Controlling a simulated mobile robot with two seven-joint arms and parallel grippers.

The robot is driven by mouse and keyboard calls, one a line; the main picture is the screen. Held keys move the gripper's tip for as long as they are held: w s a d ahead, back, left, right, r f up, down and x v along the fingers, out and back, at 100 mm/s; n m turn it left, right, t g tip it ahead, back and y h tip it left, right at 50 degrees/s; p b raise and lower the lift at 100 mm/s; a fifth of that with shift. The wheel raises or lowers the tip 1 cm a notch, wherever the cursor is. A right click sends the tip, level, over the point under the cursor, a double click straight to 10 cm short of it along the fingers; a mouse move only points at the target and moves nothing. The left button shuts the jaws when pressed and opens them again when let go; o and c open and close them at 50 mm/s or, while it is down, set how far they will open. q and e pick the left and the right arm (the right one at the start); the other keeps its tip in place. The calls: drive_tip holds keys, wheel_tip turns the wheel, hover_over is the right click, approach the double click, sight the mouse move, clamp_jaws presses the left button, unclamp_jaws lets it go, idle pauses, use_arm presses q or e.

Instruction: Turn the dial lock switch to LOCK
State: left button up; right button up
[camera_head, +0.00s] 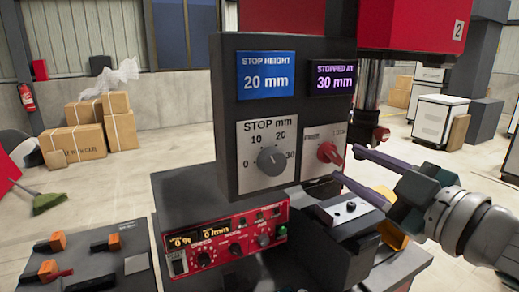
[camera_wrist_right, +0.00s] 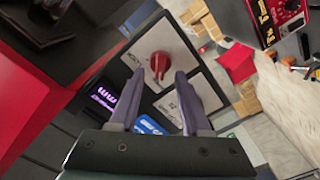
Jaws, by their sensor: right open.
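The dial lock switch is a red knob (camera_head: 329,153) on a pale plate at the lower right of the dark panel. Lettering above it is too small or covered to read fully, and I cannot tell its setting. My right gripper (camera_head: 346,164) comes from the right with its two purple-grey fingers apart, tips just in front of the knob. In the right wrist view the red knob (camera_wrist_right: 159,65) shows between and beyond the open fingertips (camera_wrist_right: 156,76). I cannot tell whether they touch it. My left gripper is not in view.
Left of the switch is a grey STOP mm dial (camera_head: 271,160). Above are a blue 20 mm display (camera_head: 266,75) and a purple 30 mm display (camera_head: 332,80). A red control box (camera_head: 225,240) sits below. A dark metal block (camera_head: 345,225) lies under the gripper.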

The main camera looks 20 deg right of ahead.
sight(331, 155)
drive_tip(key=shift+w+a, duration=0.15)
drive_tip(key=shift+w, duration=1.3)
clamp_jaws()
